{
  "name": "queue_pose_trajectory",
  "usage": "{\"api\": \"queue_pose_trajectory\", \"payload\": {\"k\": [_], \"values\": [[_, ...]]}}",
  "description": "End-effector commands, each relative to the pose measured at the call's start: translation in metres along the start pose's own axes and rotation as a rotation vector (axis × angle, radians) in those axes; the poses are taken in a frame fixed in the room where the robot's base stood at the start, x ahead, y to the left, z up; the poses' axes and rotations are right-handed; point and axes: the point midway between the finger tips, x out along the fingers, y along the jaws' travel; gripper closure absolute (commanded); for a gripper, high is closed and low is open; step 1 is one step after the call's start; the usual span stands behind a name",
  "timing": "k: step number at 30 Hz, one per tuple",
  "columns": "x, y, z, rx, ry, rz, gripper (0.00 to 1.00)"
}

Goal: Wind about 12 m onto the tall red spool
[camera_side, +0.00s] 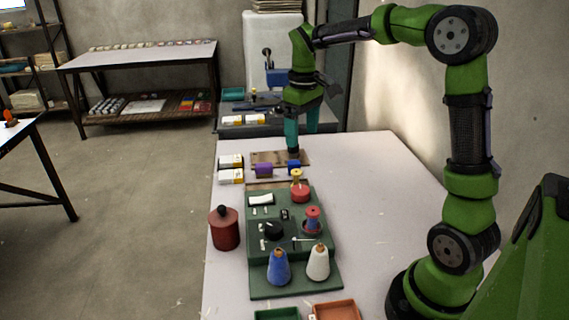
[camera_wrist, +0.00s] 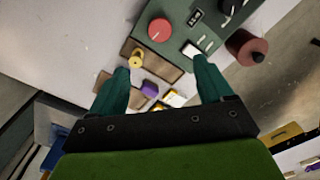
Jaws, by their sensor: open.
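A red-flanged spool with a blue middle (camera_side: 313,219) stands upright on the right of the green winding machine (camera_side: 258,212). I cannot tell whether its blue part is thread. A blue thread cone (camera_side: 279,268) and a white thread cone (camera_side: 318,262) stand at the machine's near end. A black dial (camera_side: 273,231) and small counter (camera_side: 285,214) are on its top; the counter also shows in the wrist view (camera_wrist: 195,18). My gripper (camera_side: 302,140) is open and empty above the far wooden rack (camera_side: 265,156). In the wrist view its fingers (camera_wrist: 162,66) are spread apart.
A purple spool (camera_side: 264,170), blue spool (camera_side: 294,166) and yellow spool (camera_wrist: 137,57) stand by the racks. A red round part (camera_wrist: 160,29) is on the machine. A dark red canister (camera_side: 223,230) stands left. The table's right side (camera_side: 365,190) is clear.

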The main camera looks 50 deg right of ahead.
Motion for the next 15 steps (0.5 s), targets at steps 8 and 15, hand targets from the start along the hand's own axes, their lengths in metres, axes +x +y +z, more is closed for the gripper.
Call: {"api": "queue_pose_trajectory", "payload": {"k": [8,15], "values": [[0.04,0.0,0.001,-0.008,-0.007,-0.002,0.2],[0.093,0.0,0.001,-0.008,-0.007,-0.002,0.2]]}}
